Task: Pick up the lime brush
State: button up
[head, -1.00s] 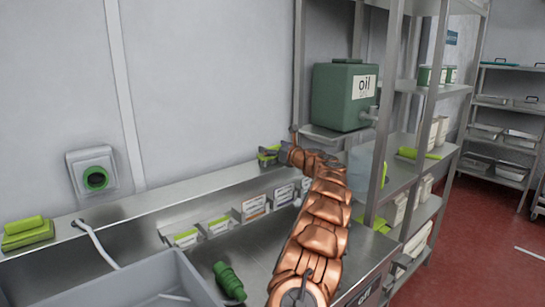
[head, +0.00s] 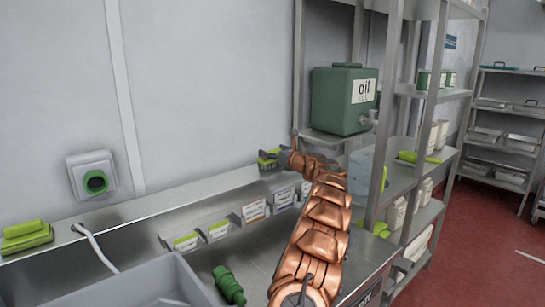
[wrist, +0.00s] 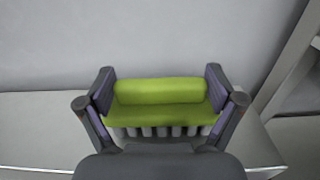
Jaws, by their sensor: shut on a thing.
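The lime brush (wrist: 160,92) sits between the two fingers of my gripper (wrist: 160,105) in the wrist view. It has a rounded lime handle on a lime block, with pale bristles below. My gripper is shut on it, one finger at each end. In the head view my gripper (head: 278,156) is at the back ledge near the wall, with a small lime part of the brush (head: 265,162) showing. I cannot tell whether the bristles touch the ledge.
Another lime brush (head: 27,236) lies on the ledge at the left. A green oil container (head: 338,100) stands on a shelf close right of my arm. Metal rack posts (head: 382,130) rise on the right. A grey sink (head: 150,285) and a dark green bottle (head: 229,285) are in front.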

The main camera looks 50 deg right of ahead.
aim_at(273, 150)
jog(key=shift+r, duration=1.8)
jog(key=shift+s+a+r, duration=0.15)
jog(key=shift+s+a, duration=0.1)
jog(key=shift+s, duration=0.2)
jog(key=shift+s+a, duration=0.25)
jog(key=shift+a, duration=0.15)
jog(key=s+a+r+b, duration=0.1)
jog(key=s+a+b, duration=0.2)
jog(key=s+a, duration=0.7)
